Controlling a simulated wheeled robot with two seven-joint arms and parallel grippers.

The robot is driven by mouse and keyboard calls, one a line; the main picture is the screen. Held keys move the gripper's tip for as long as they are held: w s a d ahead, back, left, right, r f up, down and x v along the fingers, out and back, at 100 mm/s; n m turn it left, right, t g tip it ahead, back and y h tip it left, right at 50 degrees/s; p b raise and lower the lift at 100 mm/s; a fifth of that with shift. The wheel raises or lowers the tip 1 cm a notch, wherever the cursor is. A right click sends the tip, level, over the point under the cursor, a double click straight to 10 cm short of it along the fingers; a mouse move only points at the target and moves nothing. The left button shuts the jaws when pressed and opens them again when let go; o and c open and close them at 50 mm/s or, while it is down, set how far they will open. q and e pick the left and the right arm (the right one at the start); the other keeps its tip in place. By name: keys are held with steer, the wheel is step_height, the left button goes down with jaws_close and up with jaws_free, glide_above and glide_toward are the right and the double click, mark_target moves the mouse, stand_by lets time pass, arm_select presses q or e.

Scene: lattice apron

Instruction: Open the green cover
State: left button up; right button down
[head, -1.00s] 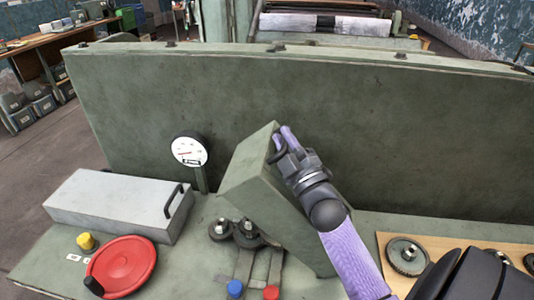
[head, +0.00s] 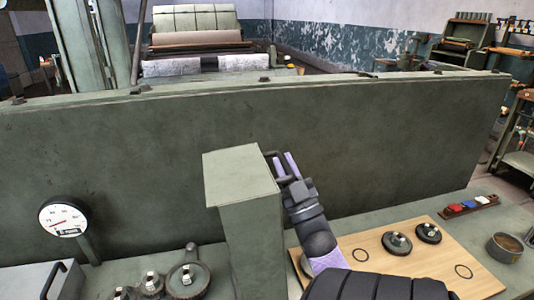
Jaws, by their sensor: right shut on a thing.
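The green cover (head: 246,215) is a box-shaped grey-green lid. It stands raised and nearly upright in the middle of the head view, in front of the long green panel. My right gripper (head: 279,164) is at the upper right side of the cover, shut on its dark handle, which is mostly hidden by the fingers. Several dark gears (head: 187,279) show uncovered on the bench to the left of the cover. My left gripper is not in view.
The long green panel (head: 400,125) rises behind the cover. A round gauge (head: 63,219) and a grey box with a handle (head: 30,280) are at the left. At the right are a wooden board (head: 440,258) with gears, a small tray (head: 468,207) and a metal cup (head: 504,248).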

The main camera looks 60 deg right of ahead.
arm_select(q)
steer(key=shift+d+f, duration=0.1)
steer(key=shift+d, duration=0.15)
arm_select(e)
steer(key=shift+s+d+f+m, duration=0.15)
steer(key=shift+s+d+m, duration=0.05)
steer(key=shift+m, duration=0.1)
steer(key=c, duration=0.6)
jaws_free()
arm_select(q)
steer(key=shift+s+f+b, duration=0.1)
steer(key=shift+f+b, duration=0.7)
arm_select(e)
steer(key=v, duration=1)
steer(key=shift+a+f, duration=0.1)
